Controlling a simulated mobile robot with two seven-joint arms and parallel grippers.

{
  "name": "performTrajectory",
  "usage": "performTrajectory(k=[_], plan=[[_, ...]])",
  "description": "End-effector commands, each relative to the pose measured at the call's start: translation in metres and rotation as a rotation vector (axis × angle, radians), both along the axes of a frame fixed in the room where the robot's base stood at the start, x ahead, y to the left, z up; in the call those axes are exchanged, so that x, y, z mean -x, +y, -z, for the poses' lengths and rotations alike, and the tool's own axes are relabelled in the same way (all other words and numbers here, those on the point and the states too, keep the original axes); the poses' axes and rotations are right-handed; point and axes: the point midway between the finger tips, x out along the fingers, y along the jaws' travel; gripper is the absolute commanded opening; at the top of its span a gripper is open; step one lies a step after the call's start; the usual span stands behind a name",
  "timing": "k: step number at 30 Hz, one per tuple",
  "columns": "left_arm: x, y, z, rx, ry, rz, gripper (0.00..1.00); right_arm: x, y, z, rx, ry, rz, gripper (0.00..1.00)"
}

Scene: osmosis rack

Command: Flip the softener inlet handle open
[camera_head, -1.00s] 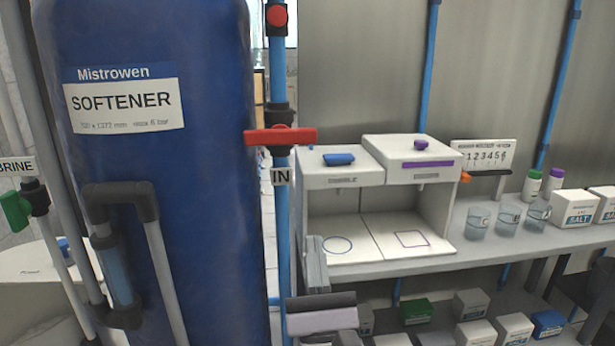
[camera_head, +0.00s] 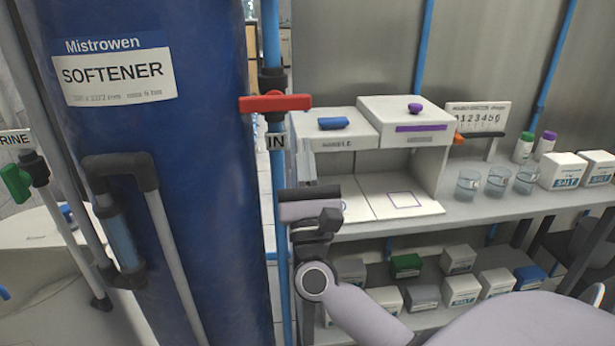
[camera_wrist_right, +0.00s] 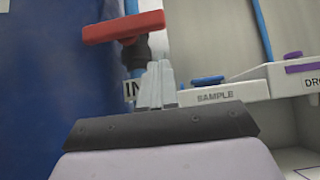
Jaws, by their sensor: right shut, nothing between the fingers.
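The red softener inlet handle (camera_head: 275,103) lies crosswise on the blue vertical pipe (camera_head: 271,40), just above the IN label (camera_head: 276,141). It also shows in the right wrist view (camera_wrist_right: 124,27), up and left of the fingers. My right gripper (camera_head: 306,174) is below and slightly right of the handle, apart from it. Its fingers (camera_wrist_right: 157,84) are shut and empty, pointing up toward the handle in the wrist view. The blue softener tank (camera_head: 190,190) stands left of the pipe. My left gripper is not in view.
A white two-part cabinet (camera_head: 372,140) with a blue and a purple knob stands right of the pipe, close to my right gripper. Glass beakers (camera_head: 497,181) and salt boxes (camera_head: 561,171) stand on the shelf. A green handle (camera_head: 16,184) is at far left.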

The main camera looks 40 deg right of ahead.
Motion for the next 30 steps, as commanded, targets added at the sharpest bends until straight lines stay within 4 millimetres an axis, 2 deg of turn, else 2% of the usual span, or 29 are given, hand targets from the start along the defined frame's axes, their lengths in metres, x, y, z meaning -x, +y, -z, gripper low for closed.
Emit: performTrajectory(k=[1, 3, 9, 30], plan=[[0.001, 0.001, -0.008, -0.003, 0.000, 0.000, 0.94, -0.001, -0.001, -0.014, -0.001, -0.002, 0.001, 0.00], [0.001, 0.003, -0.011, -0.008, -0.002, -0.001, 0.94, 0.000, -0.001, -0.024, -0.001, -0.002, 0.000, 0.00], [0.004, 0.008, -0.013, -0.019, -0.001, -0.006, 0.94, 0.000, 0.000, -0.038, -0.002, -0.001, 0.001, 0.00], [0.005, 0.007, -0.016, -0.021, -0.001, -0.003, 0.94, 0.001, -0.002, -0.043, 0.039, 0.024, 0.001, 0.00]])
